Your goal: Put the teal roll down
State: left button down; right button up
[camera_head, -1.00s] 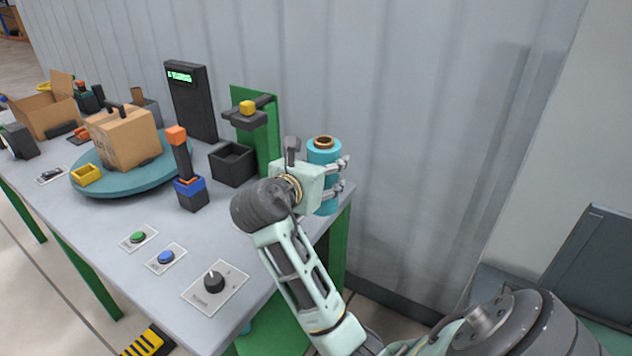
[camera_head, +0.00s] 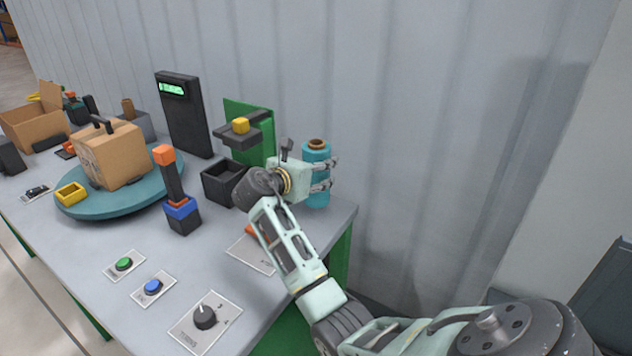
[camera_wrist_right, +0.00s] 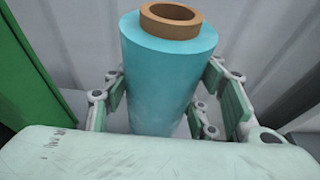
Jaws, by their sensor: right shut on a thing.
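The teal roll (camera_head: 316,176) stands upright with a brown core showing at its top. In the head view it is at the back right part of the table (camera_head: 225,305), near the wall. My right gripper (camera_head: 325,174) is shut on the roll, its fingers around the roll's sides. In the right wrist view the roll (camera_wrist_right: 163,85) fills the middle, with finger links on both sides. Its bottom is hidden there, and I cannot tell whether it touches the table. My left gripper is not in view.
A green panel (camera_head: 258,150) with a dark bracket stands left of the roll. A black open bin (camera_head: 222,182) and a lever (camera_head: 175,195) are further left. A turntable (camera_head: 120,202) bears a cardboard box (camera_head: 112,155). Buttons and a knob (camera_head: 204,316) lie along the front.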

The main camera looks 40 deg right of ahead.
aim_at(316, 181)
jog(key=f, duration=0.3)
jog(key=shift+w+d+f, duration=0.2)
jog(key=shift+f, duration=0.35)
jog(key=o, duration=1.3)
jog(key=shift+f, duration=0.25)
jog(key=o, duration=0.4)
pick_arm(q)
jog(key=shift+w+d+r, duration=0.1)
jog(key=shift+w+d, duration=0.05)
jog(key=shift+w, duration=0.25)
pick_arm(e)
jog(key=shift+o, duration=0.3)
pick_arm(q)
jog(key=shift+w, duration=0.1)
